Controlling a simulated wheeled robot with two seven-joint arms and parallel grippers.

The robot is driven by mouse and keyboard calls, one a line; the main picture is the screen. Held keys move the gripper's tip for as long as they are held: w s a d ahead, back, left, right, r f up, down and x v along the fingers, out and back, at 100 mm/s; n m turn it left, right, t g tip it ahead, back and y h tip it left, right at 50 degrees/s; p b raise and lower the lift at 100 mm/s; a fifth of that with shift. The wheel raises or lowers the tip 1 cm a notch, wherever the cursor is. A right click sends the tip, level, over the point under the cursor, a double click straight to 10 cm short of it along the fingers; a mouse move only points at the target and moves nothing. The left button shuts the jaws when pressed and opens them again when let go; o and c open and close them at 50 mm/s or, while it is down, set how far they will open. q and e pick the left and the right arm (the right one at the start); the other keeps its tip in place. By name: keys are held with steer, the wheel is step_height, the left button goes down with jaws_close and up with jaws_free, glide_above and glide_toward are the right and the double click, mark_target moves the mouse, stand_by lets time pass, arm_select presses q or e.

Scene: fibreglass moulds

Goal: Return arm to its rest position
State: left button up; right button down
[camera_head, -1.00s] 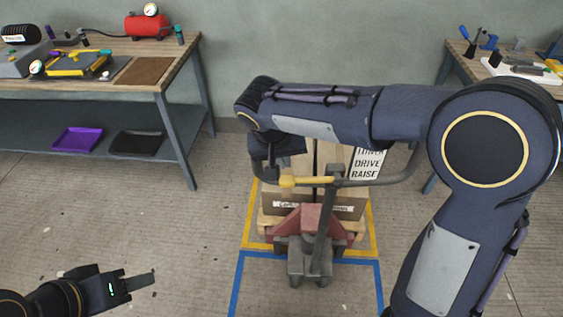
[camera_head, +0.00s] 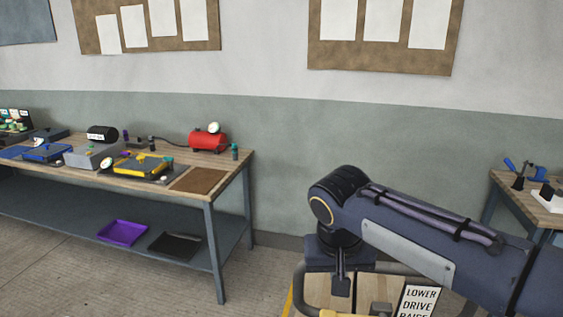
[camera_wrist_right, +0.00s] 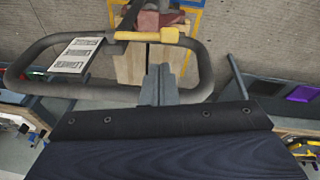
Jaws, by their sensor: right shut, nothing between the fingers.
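My right arm reaches in from the right in the head view, its forearm sloping up to the wrist. My right gripper (camera_head: 341,290) points down above the pallet jack's grey handle loop (camera_head: 299,285). In the right wrist view the fingers (camera_wrist_right: 158,85) are shut and empty, overlapping the near side of the loop (camera_wrist_right: 100,92) in the picture. I cannot tell if they touch it. The loop's yellow lever (camera_wrist_right: 150,36) shows beyond them. My left gripper is out of view.
A workbench (camera_head: 213,245) stands at the left, with a red tank (camera_head: 207,141) and mould trays on top. Cartons (camera_head: 375,290) and a lettered sign (camera_head: 417,300) are below my right wrist. Another bench (camera_head: 530,208) is at the right. Floor (camera_head: 120,285) before the left bench is clear.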

steer(key=s+d+f+y, duration=0.4)
steer(key=s+d, duration=0.5)
steer(key=s, duration=0.1)
steer(key=s+f+t+y, duration=0.1)
steer(key=s+f+t, duration=0.2)
steer(key=s, duration=0.6)
step_height(320, 180, down, 2)
steer(key=shift+d+f+m, duration=0.15)
steer(key=shift+f+m, duration=0.05)
steer(key=shift+m, duration=0.1)
